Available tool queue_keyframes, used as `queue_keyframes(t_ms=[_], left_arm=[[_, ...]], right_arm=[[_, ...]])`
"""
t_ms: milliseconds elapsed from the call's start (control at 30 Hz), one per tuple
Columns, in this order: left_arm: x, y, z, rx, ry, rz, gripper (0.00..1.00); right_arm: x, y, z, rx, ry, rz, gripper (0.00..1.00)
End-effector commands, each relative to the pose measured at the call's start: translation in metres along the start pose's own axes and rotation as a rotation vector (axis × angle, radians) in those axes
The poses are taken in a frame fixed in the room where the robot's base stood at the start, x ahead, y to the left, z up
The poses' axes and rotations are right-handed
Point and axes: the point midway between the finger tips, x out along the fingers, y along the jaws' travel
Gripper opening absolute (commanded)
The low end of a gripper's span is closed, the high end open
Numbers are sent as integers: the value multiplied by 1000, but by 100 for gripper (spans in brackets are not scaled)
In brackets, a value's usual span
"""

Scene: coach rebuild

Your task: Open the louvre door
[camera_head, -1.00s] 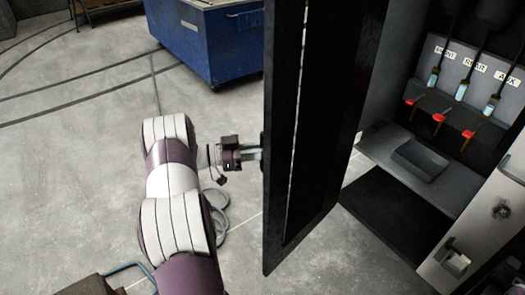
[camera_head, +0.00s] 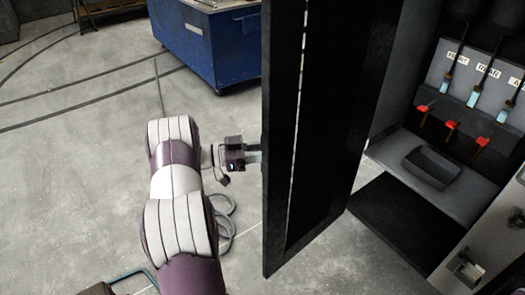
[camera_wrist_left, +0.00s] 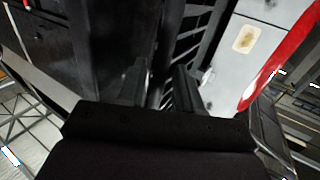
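The louvre door (camera_head: 330,130) is a tall dark panel standing swung out from the cabinet, seen at a steep angle in the head view. A thin bright line runs down it. My left gripper (camera_head: 254,153) reaches the door's left edge from the left; its fingertips are partly hidden there. In the left wrist view the two dark fingers (camera_wrist_left: 160,88) stand a little apart, with a dark upright part and slats (camera_wrist_left: 185,55) beyond them. Whether they grip something is too dark to tell. My right gripper is in neither view.
The open cabinet on the right holds a grey shelf with a tray (camera_head: 430,166), red levers (camera_head: 452,125) and labelled gauges. A blue chest (camera_head: 207,45) stands at the back. A cable (camera_head: 225,222) lies on the floor near my arm. The floor at left is mostly clear.

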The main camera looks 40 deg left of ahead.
Motion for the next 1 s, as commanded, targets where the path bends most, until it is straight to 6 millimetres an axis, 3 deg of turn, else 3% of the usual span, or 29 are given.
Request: queue_keyframes(t_ms=[133,233,500,633,800,1000], left_arm=[[-2,0,1,-1,0,-1,34],[-14,-1,3,0,0,-4,34],[-85,-1,5,-1,-2,-3,34],[-110,-1,3,0,-2,-1,34],[-123,-1,1,-1,-3,2,34],[-124,-1,1,-1,-2,2,34]], right_arm=[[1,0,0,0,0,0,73],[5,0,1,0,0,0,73],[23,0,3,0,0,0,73],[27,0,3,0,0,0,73],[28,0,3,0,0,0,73],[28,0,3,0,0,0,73]])
